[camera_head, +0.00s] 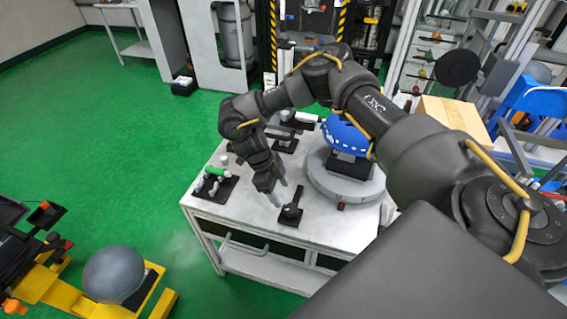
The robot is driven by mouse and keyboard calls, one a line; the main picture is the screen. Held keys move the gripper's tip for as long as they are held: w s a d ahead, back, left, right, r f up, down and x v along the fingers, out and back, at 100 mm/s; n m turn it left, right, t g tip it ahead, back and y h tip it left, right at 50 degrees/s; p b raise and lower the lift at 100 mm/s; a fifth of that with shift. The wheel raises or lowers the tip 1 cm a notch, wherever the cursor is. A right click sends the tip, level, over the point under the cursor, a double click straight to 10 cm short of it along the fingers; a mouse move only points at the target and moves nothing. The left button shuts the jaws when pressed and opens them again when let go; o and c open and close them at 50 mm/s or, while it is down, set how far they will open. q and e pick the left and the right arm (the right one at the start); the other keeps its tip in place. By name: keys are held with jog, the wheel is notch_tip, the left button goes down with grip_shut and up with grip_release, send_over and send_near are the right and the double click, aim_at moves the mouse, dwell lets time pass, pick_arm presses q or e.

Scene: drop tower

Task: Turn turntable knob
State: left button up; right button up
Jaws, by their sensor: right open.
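A round grey turntable (316,188) sits on the white table. It carries a black block (349,165) with a blue helmet-like shell (343,136) on it, partly hidden by my right arm. A small dark red piece (340,206) shows at the turntable's front edge. A black knob-like part on a dark square base (291,213) stands on the table left of the turntable. My right gripper (279,195) points down, open and empty, just up and left of this black part. I cannot tell whether they touch. My left gripper is not in view.
The white table (240,218) also holds a black plate with green and white pieces (215,183) at its left and several black fixtures at the back. A cardboard box (452,115) stands behind my right arm. A grey ball (113,274) rests on a yellow frame at lower left.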

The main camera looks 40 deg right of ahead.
jog(key=shift+v, duration=1.25)
